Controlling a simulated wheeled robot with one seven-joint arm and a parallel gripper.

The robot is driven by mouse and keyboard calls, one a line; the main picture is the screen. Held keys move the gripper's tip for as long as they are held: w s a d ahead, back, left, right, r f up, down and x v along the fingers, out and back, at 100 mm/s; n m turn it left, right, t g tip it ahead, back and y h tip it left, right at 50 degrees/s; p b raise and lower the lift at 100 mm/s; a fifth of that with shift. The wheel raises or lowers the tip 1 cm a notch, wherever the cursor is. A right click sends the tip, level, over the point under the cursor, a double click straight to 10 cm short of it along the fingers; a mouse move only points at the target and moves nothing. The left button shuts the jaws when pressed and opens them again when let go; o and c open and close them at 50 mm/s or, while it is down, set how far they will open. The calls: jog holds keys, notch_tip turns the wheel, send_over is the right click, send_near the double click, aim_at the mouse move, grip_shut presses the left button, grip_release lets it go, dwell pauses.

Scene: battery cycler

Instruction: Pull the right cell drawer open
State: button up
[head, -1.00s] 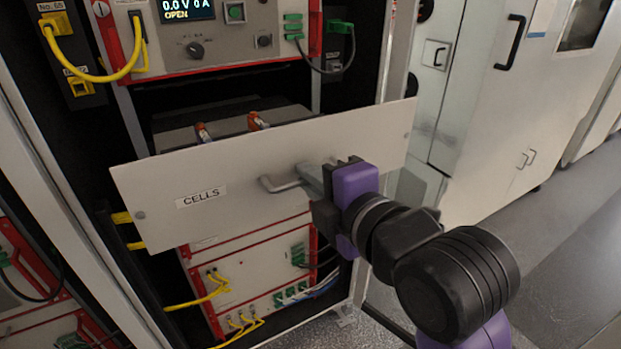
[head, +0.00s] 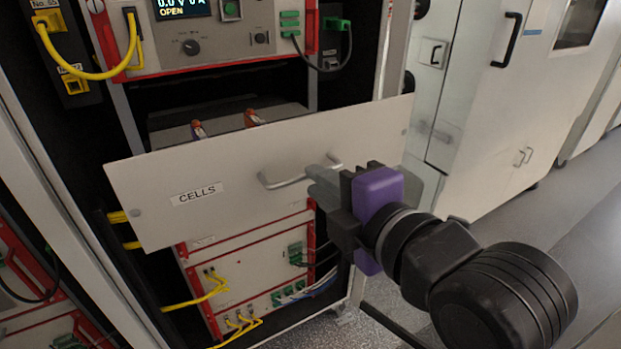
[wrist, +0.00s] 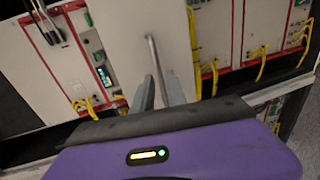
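The cell drawer (head: 230,200) has a wide pale front labelled CELLS and stands well out from the rack. Its tray and two orange-topped terminals (head: 252,119) show behind the front. The grey bar handle (head: 285,184) is bare along most of its length. It also shows in the wrist view (wrist: 153,56), in line with the gap between my fingers. My gripper (head: 322,186) is at the right end of the handle, with its two fingers apart. They do not appear to grip the bar; whether the tips still straddle it is hard to tell.
A cycler unit (head: 205,45) with a display reading OPEN sits above the drawer. Red-edged units with yellow cables (head: 215,288) are below. A white cabinet (head: 480,110) with black handles stands at right. Grey floor (head: 590,230) is free at right.

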jog(key=v, duration=0.4)
